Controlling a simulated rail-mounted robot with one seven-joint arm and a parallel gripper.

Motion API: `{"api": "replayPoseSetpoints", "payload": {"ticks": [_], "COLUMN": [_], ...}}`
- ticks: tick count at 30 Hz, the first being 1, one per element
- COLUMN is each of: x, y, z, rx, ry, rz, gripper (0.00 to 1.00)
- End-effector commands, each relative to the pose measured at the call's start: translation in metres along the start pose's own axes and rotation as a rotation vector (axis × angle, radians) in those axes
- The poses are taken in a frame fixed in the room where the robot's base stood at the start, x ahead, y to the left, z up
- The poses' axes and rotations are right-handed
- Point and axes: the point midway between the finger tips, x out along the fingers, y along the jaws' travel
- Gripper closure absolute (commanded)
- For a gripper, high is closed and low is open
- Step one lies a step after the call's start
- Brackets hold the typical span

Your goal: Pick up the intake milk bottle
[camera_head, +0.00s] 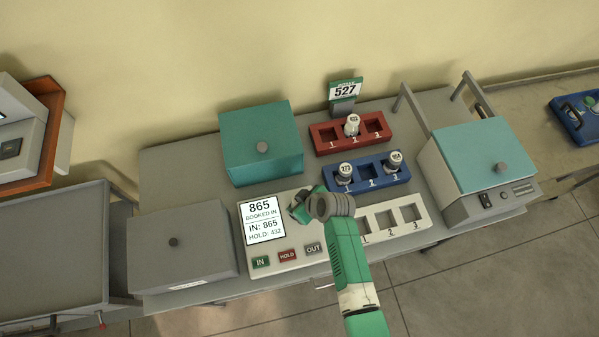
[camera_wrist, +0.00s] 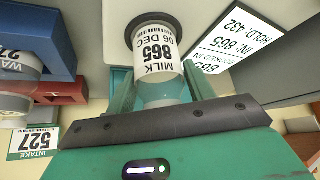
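The milk bottle (camera_wrist: 157,60) has a white label reading "865 MILK 06 DEC". It shows upside down in the wrist view, its far end at a dark round ring (camera_wrist: 133,33) on the pale intake console. My gripper (camera_wrist: 158,92) has one finger on each side of the bottle, both seeming to touch it. The bottle's near end is hidden behind the gripper's palm. In the head view my gripper (camera_head: 299,207) is over the console (camera_head: 287,273), beside the screen (camera_head: 262,221), and hides the bottle.
A red rack (camera_head: 326,148) and a blue rack (camera_head: 404,175) hold several bottles behind. A white rack (camera_head: 424,226) with empty slots is to the right. Teal (camera_head: 262,150) and grey (camera_head: 182,245) lidded boxes stand left. The screen shows "865 BOOKED IN".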

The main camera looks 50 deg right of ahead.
Motion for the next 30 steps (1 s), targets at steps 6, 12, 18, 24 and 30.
{"api": "replayPoseSetpoints", "payload": {"ticks": [6,12,18,24,30], "x": [0.0,-0.001,-0.014,-0.037,-0.063], "y": [0.0,0.0,0.001,-0.009,-0.035], "z": [0.0,-0.001,-0.01,-0.008,0.025], "rx": [0.0,0.0,-0.001,0.001,0.001], "ry": [0.0,0.001,0.003,0.0,-0.001], "rz": [0.0,0.0,0.002,-0.001,-0.001], "gripper": [0.83,0.83,0.83,0.83,0.83]}}
